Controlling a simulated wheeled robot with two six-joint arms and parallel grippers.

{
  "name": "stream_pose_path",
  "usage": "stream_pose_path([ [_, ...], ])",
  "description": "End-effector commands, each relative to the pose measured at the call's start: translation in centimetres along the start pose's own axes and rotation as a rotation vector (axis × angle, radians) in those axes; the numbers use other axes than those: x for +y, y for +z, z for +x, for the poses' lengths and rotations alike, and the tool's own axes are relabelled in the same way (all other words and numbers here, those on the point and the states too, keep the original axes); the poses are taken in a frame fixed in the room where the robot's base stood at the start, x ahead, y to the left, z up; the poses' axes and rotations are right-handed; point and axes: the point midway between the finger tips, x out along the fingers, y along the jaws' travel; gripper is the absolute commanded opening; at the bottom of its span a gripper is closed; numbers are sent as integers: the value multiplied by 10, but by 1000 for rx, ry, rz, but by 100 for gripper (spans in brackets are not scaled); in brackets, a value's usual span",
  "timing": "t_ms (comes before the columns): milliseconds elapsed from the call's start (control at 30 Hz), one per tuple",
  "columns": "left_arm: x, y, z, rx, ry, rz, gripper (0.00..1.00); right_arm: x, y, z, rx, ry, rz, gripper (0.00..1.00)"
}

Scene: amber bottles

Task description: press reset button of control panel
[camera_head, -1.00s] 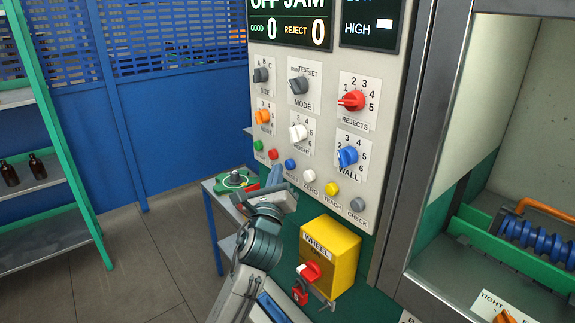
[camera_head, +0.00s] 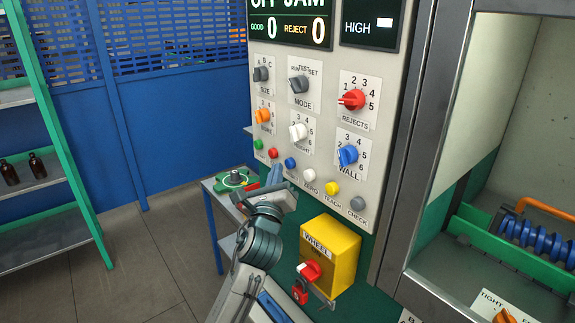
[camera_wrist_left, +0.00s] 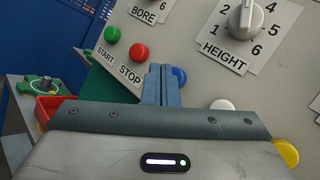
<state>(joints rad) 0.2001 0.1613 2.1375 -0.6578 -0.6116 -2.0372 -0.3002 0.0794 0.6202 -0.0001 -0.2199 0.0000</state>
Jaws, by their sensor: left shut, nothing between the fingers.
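The control panel (camera_head: 325,130) stands upright with a row of round buttons low on its face. The blue button (camera_head: 290,163) sits between the red button and the white one; the label below it is covered by my gripper. In the left wrist view the blue button (camera_wrist_left: 180,76) shows just right of my fingertips, partly hidden by them. My left gripper (camera_head: 277,172) is shut and empty, its fingertips just left of and below the blue button. The fingers also show in the left wrist view (camera_wrist_left: 161,76). I cannot tell whether they touch the panel. My right gripper is out of view.
Close by are the green (camera_head: 258,144), red (camera_head: 273,153), white (camera_head: 309,174) and yellow (camera_head: 332,188) buttons. A yellow WHEEL box (camera_head: 340,258) juts out below the panel. A small side table (camera_head: 212,190) stands at the left.

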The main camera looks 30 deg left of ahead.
Motion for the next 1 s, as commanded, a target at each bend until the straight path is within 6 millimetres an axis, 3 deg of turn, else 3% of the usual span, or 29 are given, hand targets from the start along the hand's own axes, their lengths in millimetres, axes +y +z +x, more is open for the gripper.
stream_pose_path([
  [1000, -4, -2, 5, 2, 1, -2, 0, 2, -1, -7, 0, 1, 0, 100],
])
